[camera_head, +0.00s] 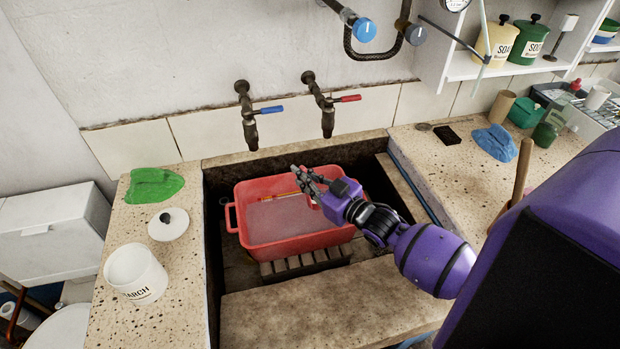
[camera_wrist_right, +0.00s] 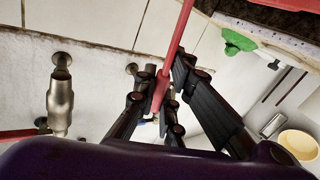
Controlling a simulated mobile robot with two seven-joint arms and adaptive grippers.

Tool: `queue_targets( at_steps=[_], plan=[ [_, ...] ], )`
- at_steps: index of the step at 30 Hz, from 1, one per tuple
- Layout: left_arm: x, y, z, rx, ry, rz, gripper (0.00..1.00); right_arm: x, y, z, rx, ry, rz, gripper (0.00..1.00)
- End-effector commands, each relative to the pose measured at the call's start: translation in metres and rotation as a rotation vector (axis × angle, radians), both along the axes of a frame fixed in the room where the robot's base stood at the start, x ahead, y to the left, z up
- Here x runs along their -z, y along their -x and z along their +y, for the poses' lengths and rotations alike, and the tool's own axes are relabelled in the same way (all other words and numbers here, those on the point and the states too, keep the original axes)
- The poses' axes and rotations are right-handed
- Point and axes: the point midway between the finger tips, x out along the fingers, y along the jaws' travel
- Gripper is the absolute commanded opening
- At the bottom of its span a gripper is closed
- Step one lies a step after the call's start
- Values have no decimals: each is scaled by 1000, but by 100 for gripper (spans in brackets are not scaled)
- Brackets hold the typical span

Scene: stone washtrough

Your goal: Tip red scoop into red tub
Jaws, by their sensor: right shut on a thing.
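The red tub (camera_head: 240,190) sits in the stone trough, with pale, flat contents inside. My right gripper (camera_head: 304,178) is over the right part of the tub, below the taps. In the right wrist view the right gripper (camera_wrist_right: 158,98) is shut on a thin red handle (camera_wrist_right: 178,45), which I take to be the red scoop's. The scoop's bowl is not clearly seen, so I cannot tell its tilt or whether it holds anything. A thin red and yellow stick (camera_head: 278,196) shows at the tub beside the fingers. My left gripper is not in view.
An open white starch jar (camera_head: 136,273), its lid (camera_head: 168,224) and a green cloth (camera_head: 153,186) are on the left ledge. Two taps (camera_head: 322,102) hang behind the tub. A blue cloth (camera_head: 494,142) lies on the right ledge. The front ledge (camera_head: 320,312) is clear.

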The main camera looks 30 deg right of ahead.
Motion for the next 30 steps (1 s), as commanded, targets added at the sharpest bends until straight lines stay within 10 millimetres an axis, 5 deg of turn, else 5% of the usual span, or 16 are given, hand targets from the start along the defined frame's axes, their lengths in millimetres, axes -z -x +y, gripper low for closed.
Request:
queue_targets(
  at_steps=[15,30],
  plan=[
    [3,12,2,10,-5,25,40,1,-1,8,-2,55,11,0],
    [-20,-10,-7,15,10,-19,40,3,-7,31,-2,211,36,0]
  ],
)
